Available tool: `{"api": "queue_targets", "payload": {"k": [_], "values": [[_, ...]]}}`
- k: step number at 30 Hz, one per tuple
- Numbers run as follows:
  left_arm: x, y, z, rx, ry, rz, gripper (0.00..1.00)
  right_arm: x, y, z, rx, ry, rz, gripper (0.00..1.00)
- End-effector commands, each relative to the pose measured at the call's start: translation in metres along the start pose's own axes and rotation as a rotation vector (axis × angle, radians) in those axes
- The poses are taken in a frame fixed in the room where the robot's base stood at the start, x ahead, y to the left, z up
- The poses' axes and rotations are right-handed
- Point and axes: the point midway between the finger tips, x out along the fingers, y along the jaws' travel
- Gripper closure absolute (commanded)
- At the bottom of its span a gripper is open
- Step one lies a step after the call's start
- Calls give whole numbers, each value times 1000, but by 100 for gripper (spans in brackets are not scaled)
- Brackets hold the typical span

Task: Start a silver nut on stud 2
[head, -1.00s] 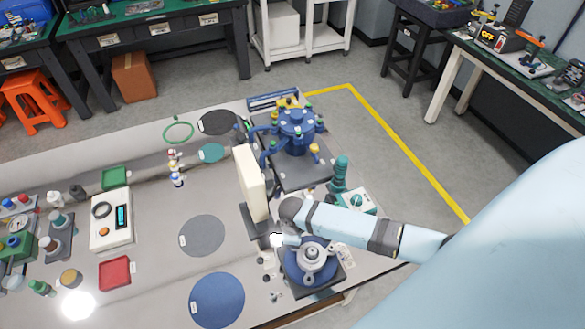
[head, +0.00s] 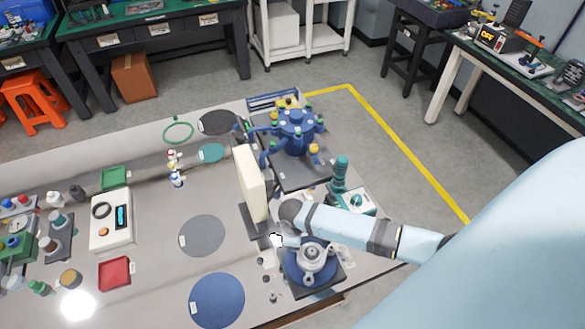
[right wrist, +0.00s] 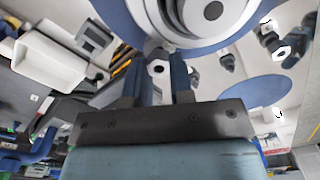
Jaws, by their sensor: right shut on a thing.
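My right gripper (head: 282,240) is at the left edge of the blue round flange (head: 300,272) with a silver hub (head: 313,256). In the right wrist view, the two dark fingers of my right gripper (right wrist: 157,80) are closed on a small grey nut (right wrist: 157,68), right beside the rim of the flange (right wrist: 235,28). The nut is partly hidden by the fingers. I cannot tell which stud is under it, or whether it touches a thread. My left gripper is not in view.
A cream upright block (head: 250,182) stands just behind the gripper. Small loose parts (head: 270,279) lie left of the flange. A blue multi-port vessel (head: 296,128) stands farther back. A blue disc (head: 217,300) and a grey disc (head: 202,235) lie flat on the table.

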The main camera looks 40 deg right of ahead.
Motion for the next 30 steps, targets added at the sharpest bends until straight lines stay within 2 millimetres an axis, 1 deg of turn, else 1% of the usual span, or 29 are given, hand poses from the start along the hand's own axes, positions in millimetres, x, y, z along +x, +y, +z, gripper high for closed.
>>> {"api": "queue_targets", "payload": {"k": [14,17,21,24,30], "values": [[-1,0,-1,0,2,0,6,2,-1,0,1,-1,-1,100],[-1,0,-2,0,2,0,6,3,-1,0,66,-1,-2,100],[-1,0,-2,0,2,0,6,3,-1,1,261,-2,-4,100],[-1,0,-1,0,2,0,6,3,0,1,341,-2,-4,100],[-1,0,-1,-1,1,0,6,3,0,1,353,-3,-3,100]]}}
